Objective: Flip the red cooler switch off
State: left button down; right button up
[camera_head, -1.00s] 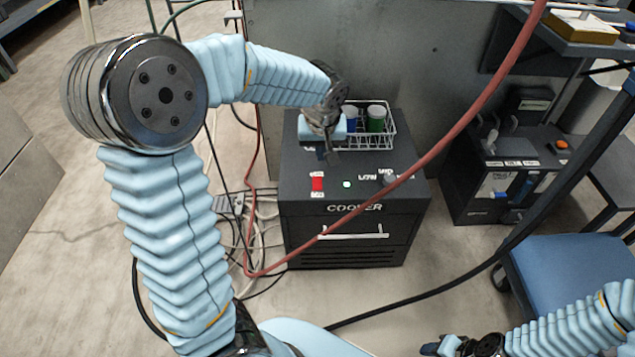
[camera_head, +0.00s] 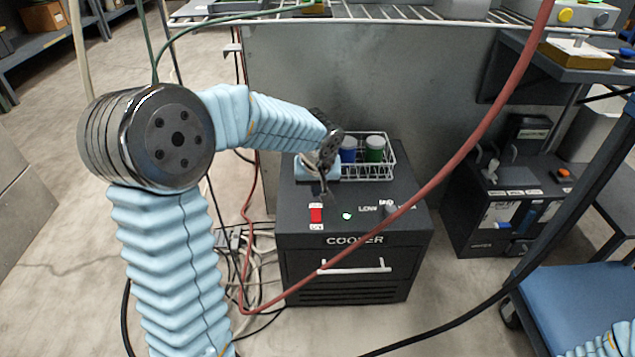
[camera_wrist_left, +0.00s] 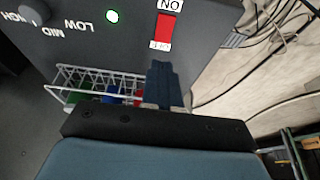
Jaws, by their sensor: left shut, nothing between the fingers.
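The dark cooler (camera_head: 354,262) stands on the floor against a metal panel. On its top is the red switch (camera_head: 316,215), between two small white labels; it also shows in the left wrist view (camera_wrist_left: 164,30), where one label reads ON. I cannot tell which way it is tipped. A green light (camera_head: 347,216) glows beside it. My left gripper (camera_head: 325,196) is shut and empty, pointing down over the cooler top just behind the switch. In the left wrist view its fingertips (camera_wrist_left: 160,66) are close to the switch's far-side label; contact cannot be told. My right gripper is out of view.
A white wire basket (camera_head: 376,176) with blue and green jars sits behind my left gripper. A dial (camera_head: 390,208) is right of the light. A red hose (camera_head: 440,150) crosses in front of the cooler.

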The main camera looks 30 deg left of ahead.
aim_at(317, 211)
pick_arm(q)
jog(key=x, duration=0.7)
jog(key=shift+s+d+f+b, duration=0.15)
jog(key=shift+s+f+b, duration=0.1)
jog(key=shift+f+b, duration=0.2)
jog(key=shift+w+f+b, duration=0.15)
jog(key=shift+f+b, duration=0.45)
jog(key=shift+b, duration=0.15)
jog(key=shift+r+p, duration=0.4)
jog(key=shift+f, duration=0.1)
jog(key=shift+s, duration=0.2)
